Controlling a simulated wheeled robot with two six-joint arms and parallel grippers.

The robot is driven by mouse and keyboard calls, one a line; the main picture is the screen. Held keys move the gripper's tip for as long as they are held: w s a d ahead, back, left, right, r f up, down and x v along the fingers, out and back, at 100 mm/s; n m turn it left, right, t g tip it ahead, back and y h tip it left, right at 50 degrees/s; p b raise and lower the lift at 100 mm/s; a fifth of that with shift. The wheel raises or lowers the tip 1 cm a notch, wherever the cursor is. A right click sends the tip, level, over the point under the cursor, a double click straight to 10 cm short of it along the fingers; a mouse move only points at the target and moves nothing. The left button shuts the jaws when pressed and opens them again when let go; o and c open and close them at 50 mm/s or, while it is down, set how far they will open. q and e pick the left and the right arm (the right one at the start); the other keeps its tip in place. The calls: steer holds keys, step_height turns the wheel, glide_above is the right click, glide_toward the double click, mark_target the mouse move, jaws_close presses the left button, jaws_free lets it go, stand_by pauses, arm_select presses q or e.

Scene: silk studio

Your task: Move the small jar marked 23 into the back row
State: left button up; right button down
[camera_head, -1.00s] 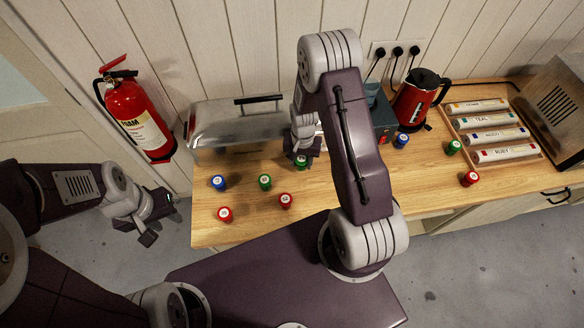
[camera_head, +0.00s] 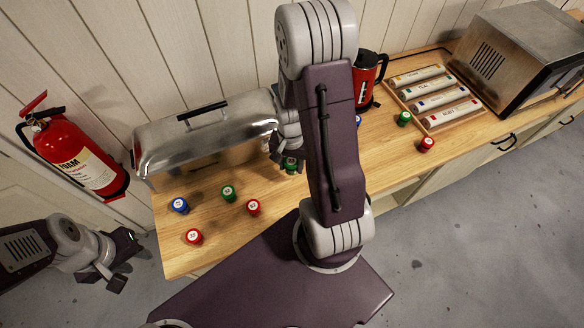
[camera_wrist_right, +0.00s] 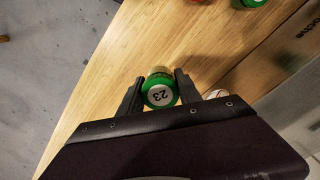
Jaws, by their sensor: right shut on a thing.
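The small green jar marked 23 (camera_wrist_right: 160,92) is between the fingers of my right gripper (camera_wrist_right: 158,88) in the right wrist view, label up. In the head view this green jar (camera_head: 290,165) shows partly under my right gripper (camera_head: 288,155), in front of the steel box. The fingers are shut on it. I cannot tell whether it touches the counter. My left gripper (camera_head: 108,276) hangs empty left of the counter, clear of all jars. Its fingers look apart.
On the wooden counter (camera_head: 300,195) stand a blue jar (camera_head: 180,205), a green jar (camera_head: 229,193) and two red jars (camera_head: 253,207), left of my right gripper. The steel box (camera_head: 205,140) is behind. A kettle (camera_head: 368,75), tube rack (camera_head: 432,95) and more jars are right.

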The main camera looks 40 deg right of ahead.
steer(key=s+d+m+b, duration=0.7)
steer(key=s+m+b, duration=0.1)
steer(key=b, duration=0.3)
steer(key=w+a+f, duration=0.1)
steer(key=w+f, duration=0.1)
steer(key=w, duration=0.1)
steer(key=w+a+f, duration=0.1)
steer(key=w+f, duration=0.2)
steer(key=w, duration=0.1)
steer(key=w+a+f, duration=0.1)
steer(key=w+f, duration=0.1)
steer(key=w, duration=0.2)
steer(key=shift+w+f, duration=0.15)
steer(key=shift+w, duration=0.05)
step_height(320, 180, down, 3)
steer(key=shift+s+f+p, duration=0.1)
steer(key=shift+s+p, duration=0.05)
steer(key=shift+p, duration=0.2)
steer(key=shift+d+f, duration=0.1)
steer(key=shift+f, duration=0.35)
steer(key=shift+f, duration=0.15)
steer(key=c, duration=0.8)
jaws_free()
steer(key=shift+c, duration=0.2)
